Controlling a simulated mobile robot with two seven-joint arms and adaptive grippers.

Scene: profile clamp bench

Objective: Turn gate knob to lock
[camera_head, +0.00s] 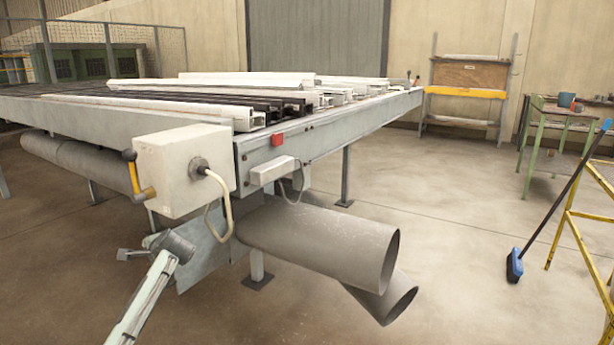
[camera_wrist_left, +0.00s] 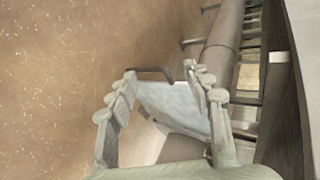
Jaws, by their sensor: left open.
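A yellow crank handle (camera_head: 142,178) with dark ends sits at the left side of a pale control box (camera_head: 182,172) on the bench. I cannot tell whether it is the gate knob. My left gripper (camera_wrist_left: 160,74) is open in the left wrist view, fingers spread. A grey plate (camera_wrist_left: 172,103) with a thin dark bar (camera_wrist_left: 150,71) shows between and beyond the fingertips; I cannot tell whether they touch. In the head view my left arm rises from the lower left, below the box, near a grey plate (camera_head: 205,254) under the bench. My right gripper is not in view.
The bench (camera_head: 330,125) carries white and black profiles (camera_head: 245,112). Large grey pipes (camera_head: 330,243) stick out below it. A cable (camera_head: 225,205) hangs from the box. A broom (camera_head: 516,265) and a yellow frame (camera_head: 577,235) stand at right. Floor between is clear.

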